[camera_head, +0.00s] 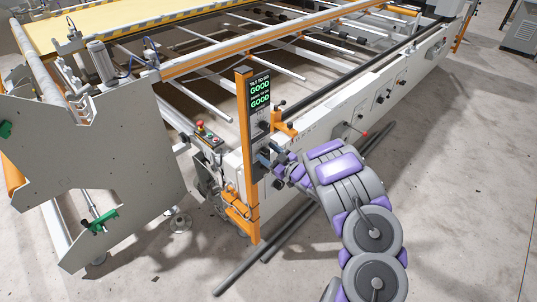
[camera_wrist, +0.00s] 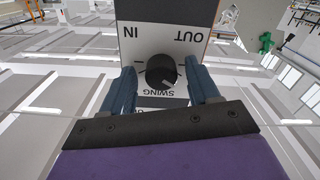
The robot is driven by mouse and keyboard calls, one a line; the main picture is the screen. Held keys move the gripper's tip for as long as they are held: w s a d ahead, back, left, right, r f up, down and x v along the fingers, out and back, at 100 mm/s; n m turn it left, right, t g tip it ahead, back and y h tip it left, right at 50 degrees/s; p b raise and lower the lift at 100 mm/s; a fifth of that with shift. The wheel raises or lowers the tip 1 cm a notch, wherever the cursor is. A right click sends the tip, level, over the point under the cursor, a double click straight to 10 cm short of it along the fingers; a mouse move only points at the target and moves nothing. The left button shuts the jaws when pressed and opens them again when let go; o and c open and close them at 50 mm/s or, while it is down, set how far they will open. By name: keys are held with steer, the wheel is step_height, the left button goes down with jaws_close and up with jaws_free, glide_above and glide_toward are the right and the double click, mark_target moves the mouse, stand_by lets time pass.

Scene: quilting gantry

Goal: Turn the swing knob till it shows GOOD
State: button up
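The swing knob (camera_wrist: 161,71) is round and black with a small pale mark on its rim. It sits on a white panel (camera_wrist: 140,45) lettered IN, OUT and SWING, upside down in the wrist view. My gripper (camera_wrist: 162,75) has its two blue fingers on either side of the knob, with visible gaps, so it looks open. In the head view my gripper (camera_head: 268,157) is at the orange post (camera_head: 247,160), and the knob is hidden there. The black display (camera_head: 260,92) on the post shows GOOD in green twice; the upper small line reads like TILT TO GO, the lower is hard to read.
A box with a red stop button (camera_head: 200,125) is left of the post. Dark bars (camera_head: 285,220) lie low beside my arm. Open concrete floor (camera_head: 460,170) is to the right.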

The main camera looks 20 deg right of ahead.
steer(key=p+v, duration=0.1)
steer(key=v, duration=1.6)
steer(key=shift+s, duration=0.15)
steer(key=shift+d, duration=0.2)
